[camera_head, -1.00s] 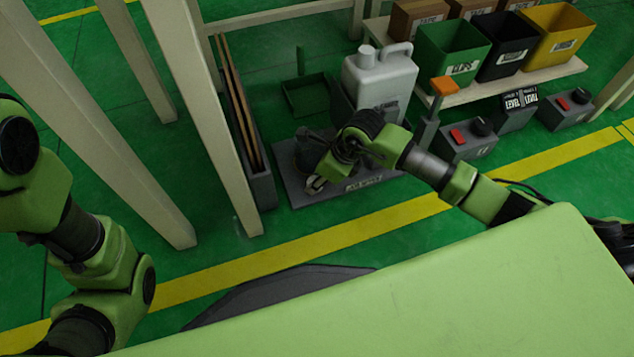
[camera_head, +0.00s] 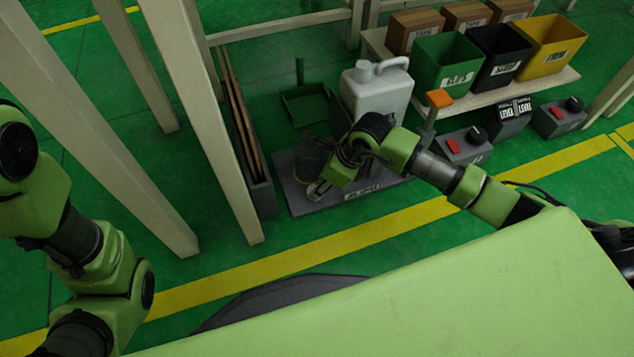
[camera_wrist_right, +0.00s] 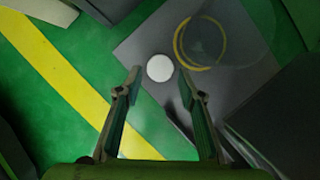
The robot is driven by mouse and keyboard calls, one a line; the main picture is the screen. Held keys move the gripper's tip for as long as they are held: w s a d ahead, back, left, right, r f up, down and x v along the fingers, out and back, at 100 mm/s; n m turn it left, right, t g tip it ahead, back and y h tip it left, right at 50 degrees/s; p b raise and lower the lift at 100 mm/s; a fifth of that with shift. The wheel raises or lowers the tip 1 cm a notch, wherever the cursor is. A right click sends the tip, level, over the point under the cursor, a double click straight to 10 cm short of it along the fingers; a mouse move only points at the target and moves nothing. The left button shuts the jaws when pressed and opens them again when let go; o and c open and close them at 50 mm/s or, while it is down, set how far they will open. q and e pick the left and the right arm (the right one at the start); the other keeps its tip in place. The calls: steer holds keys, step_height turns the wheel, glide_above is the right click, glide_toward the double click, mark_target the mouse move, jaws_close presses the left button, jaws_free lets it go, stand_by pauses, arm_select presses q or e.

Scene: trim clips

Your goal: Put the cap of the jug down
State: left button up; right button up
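The jug (camera_head: 377,95) is a pale grey can with a handle, standing upright behind a grey mat (camera_head: 300,204). A round white cap (camera_wrist_right: 160,68) shows in the right wrist view against the grey mat. My right gripper (camera_wrist_right: 158,76) is open, with its fingertips on either side of the cap and a visible gap on both sides. In the head view my right gripper (camera_head: 322,186) is low over the front of the mat, partly hidden by its own wrist. My left arm is at the left edge; its gripper is out of view.
A dark round container (camera_head: 311,155) stands on the mat; a yellow ring (camera_wrist_right: 181,43) lies near the cap. A tall post (camera_head: 228,150) and a narrow bin (camera_head: 262,190) stand left of the mat. Green, black and yellow bins are behind on the right.

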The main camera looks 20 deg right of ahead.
steer(key=p+v, duration=0.4)
steer(key=v, duration=0.4)
steer(key=shift+r, duration=0.25)
steer(key=shift+s, duration=0.1)
